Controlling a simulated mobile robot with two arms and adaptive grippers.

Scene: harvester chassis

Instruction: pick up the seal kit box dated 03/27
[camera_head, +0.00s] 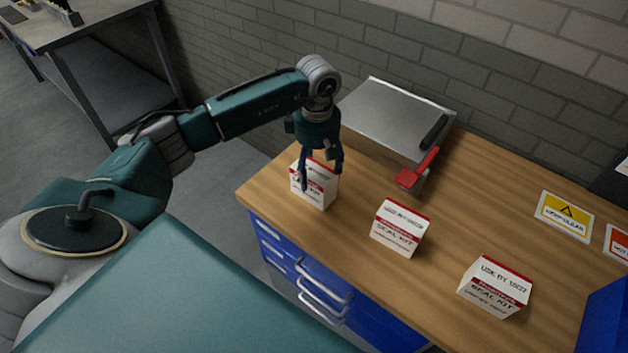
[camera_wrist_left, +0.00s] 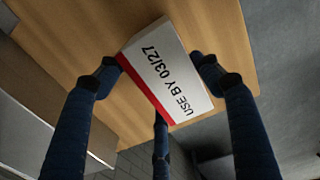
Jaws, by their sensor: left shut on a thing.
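Three white seal kit boxes with red bands are on the wooden bench. My left gripper (camera_head: 322,168) is shut on the leftmost seal kit box (camera_head: 314,190), near the bench's left edge. In the left wrist view the top of this box (camera_wrist_left: 174,72) reads "USE BY 03/27", and the fingers of my left gripper (camera_wrist_left: 160,85) are on both sides of it. I cannot tell whether the box touches the bench. The middle seal kit box (camera_head: 398,229) has a date too small to read. The right seal kit box (camera_head: 496,288) appears to read "10/27". My right gripper is not in view.
A grey metal case (camera_head: 392,115) with a black handle and a red part (camera_head: 416,172) stands behind the boxes. A yellow sign (camera_head: 564,216) lies at the right. A blue bin (camera_head: 606,318) is at the lower right. Bare bench lies between the boxes.

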